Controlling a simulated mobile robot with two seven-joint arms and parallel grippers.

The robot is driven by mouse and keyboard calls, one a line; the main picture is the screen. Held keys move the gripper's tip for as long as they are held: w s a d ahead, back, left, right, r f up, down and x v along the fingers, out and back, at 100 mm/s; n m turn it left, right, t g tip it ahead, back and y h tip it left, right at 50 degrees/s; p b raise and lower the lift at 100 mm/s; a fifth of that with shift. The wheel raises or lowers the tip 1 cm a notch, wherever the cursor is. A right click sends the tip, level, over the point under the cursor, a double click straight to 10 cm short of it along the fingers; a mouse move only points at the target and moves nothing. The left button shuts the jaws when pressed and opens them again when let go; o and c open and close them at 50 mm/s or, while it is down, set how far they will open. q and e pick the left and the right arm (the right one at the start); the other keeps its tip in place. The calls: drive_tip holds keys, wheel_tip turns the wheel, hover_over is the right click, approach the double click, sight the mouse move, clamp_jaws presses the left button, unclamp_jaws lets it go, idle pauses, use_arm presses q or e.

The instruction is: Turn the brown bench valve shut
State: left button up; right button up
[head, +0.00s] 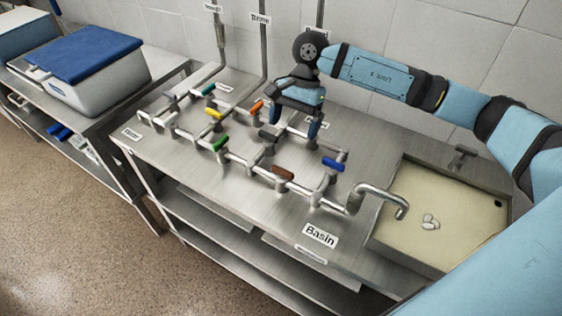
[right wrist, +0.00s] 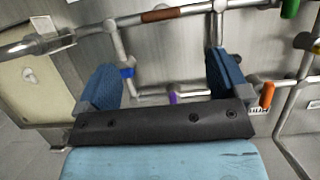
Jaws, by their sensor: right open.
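The brown valve handle (head: 283,173) sits on the front pipe run of the steel bench and lies roughly in line with its pipe. It also shows at the top of the right wrist view (right wrist: 163,14), beyond my fingers. My right gripper (head: 296,121) is above the bench, behind the brown handle and apart from it. In the right wrist view its two blue fingers (right wrist: 166,78) are spread wide with nothing held between them. My left gripper is not in view.
Blue (head: 333,163), green (head: 220,142), yellow (head: 214,113) and orange (head: 257,107) handles stand on neighbouring pipes. A curved spout (head: 388,193) reaches over the basin (head: 417,172) at the right. The bench's front strip is clear beside the Basin label (head: 320,235).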

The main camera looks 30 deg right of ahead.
sight(283, 169)
drive_tip(key=p+x, duration=0.1)
drive_tip(key=x, duration=1.1)
drive_tip(key=shift+p, duration=0.35)
drive_tip(key=shift+s, duration=0.1)
drive_tip(key=c, duration=0.9)
